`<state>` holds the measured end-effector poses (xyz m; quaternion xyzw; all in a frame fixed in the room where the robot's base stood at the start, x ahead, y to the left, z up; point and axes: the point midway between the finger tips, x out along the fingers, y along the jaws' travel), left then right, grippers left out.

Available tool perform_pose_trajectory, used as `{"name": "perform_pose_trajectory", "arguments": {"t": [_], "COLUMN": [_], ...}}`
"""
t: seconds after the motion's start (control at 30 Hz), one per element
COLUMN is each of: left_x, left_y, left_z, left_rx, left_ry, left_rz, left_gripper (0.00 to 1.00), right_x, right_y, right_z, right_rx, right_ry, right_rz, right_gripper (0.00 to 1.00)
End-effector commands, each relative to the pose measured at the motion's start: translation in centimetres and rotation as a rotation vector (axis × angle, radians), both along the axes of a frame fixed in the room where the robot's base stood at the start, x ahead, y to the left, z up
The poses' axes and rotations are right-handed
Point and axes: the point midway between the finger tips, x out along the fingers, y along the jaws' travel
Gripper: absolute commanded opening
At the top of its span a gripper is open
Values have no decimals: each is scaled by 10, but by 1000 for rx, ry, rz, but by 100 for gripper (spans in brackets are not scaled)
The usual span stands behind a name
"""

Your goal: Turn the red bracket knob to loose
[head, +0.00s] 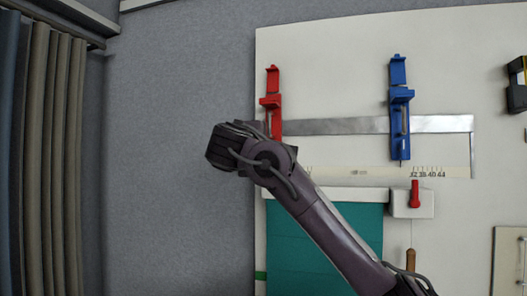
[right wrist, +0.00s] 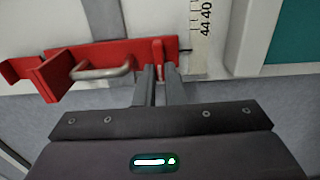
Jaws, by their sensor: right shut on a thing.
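The red bracket (head: 272,103) is on the left end of the metal rail (head: 345,126) on the pale board. Its lower end is hidden behind my right arm in the head view. In the right wrist view the red bracket (right wrist: 125,54) lies sideways, with a grey metal handle (right wrist: 100,70). A small upright red knob (right wrist: 158,48) is at its right end. My right gripper (right wrist: 162,72) is shut on this knob, one finger on each side. The knob's far side is hidden. My left gripper is in neither view.
A blue bracket (head: 399,108) sits farther right on the rail. A numbered scale strip (head: 442,172) runs below. A white block with a red lever (head: 415,194) is beside the teal panel (head: 345,230). Grey wall and curtains (head: 50,150) are at left.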

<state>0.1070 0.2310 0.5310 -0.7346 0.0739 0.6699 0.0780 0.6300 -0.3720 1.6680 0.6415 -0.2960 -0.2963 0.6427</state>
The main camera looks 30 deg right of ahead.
Motion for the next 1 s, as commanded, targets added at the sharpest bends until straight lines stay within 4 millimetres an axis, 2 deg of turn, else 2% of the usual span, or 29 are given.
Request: {"name": "perform_pose_trajectory", "arguments": {"t": [0.03,0.07,0.2,0.53,0.8,1.0], "left_x": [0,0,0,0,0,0], "left_y": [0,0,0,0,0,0], "left_z": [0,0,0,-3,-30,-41], "left_rx": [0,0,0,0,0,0], "left_ry": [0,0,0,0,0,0], "left_rz": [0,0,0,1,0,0], "left_gripper": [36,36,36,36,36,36], "right_x": [0,0,0,-2,-29,-46], "right_y": [-1,-1,-1,3,35,54], "right_z": [1,1,1,-1,-4,-2], "right_rx": [2,2,2,1,1,2], "right_ry": [-2,-2,-2,-2,-4,-4], "right_rz": [0,0,0,1,4,2], "right_gripper": [0,13,31,31,31,31]}}
